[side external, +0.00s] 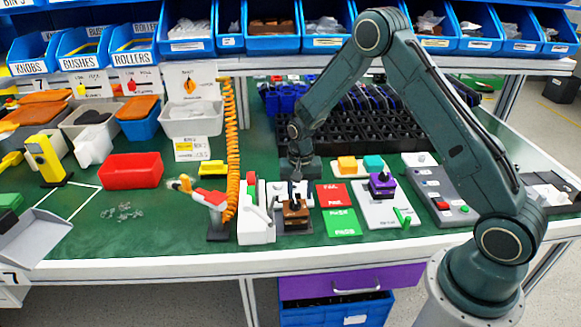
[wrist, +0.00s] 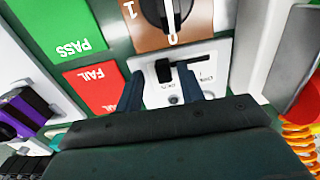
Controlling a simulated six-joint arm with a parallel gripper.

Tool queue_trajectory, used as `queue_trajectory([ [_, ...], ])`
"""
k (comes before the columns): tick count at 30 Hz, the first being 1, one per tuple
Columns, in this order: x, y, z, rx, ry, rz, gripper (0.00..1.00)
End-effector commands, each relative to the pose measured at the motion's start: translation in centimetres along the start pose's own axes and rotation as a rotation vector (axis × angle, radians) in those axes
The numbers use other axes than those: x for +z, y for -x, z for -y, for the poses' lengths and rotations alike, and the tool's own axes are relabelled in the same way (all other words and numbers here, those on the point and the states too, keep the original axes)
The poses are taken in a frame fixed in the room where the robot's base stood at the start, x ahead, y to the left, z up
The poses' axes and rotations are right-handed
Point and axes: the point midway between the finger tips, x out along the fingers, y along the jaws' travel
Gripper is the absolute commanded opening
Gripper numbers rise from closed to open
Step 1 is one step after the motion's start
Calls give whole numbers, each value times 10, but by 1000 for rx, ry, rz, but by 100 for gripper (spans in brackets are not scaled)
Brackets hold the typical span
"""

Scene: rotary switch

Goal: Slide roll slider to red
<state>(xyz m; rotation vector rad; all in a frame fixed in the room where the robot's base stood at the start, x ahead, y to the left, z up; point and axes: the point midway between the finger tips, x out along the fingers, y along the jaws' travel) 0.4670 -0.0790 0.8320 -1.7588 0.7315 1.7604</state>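A white panel (wrist: 208,72) with a black slider knob (wrist: 164,70) in a dark slot shows in the wrist view. The knob is at the left end of the slot, which runs to the right. My gripper (wrist: 161,82) is open, its two dark fingers on either side of the knob; I cannot tell whether they touch it. In the side external view my gripper (side external: 297,180) points down just behind the brown rotary switch (side external: 295,222) and hides the slider. A red FAIL card (side external: 332,195) lies to the right; it also shows in the wrist view (wrist: 95,88).
A green PASS card (side external: 342,223) lies in front of the red one. A white fixture (side external: 256,220) stands close on the left, with an orange coiled cord (side external: 232,150) beyond it. A grey plate with a purple block (side external: 382,184) is on the right.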

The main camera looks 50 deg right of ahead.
Motion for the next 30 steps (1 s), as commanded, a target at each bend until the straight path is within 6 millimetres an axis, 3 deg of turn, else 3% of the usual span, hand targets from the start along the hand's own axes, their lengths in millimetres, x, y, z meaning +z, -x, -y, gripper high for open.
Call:
queue_trajectory([
  [10, 0, 27, 1, -2, 1, -3, 38],
  [24, -1, 105, 0, -2, -1, -4, 38],
  [30, -1, 128, 0, -1, -1, -2, 38],
])
